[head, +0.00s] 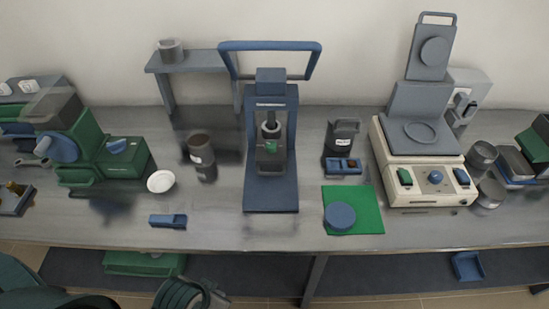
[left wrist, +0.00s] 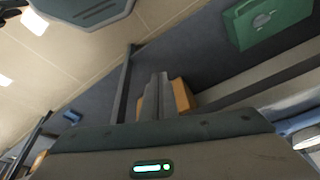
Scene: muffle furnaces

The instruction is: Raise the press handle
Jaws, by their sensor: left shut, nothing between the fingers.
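The blue press (head: 271,195) stands upright at the middle of the bench, with a dark cylinder and a green part in its opening. Its handle (head: 270,46) is a wide blue loop; the crossbar shows above the press head against the wall, and its side arms slope down toward the press. No gripper touches the handle. My left gripper (left wrist: 157,92) shows in the left wrist view, shut and empty, with orange on its sides, apart from the press. Parts of my arm show at the bottom left of the head view. My right gripper is not in view.
A grey stand (head: 190,61) is behind left of the press, and a dark canister (head: 202,152) is to its left. A white dish (head: 160,181), blue tray (head: 168,221) and green mat (head: 368,210) lie nearby. A green bin (left wrist: 268,22) sits on the lower shelf.

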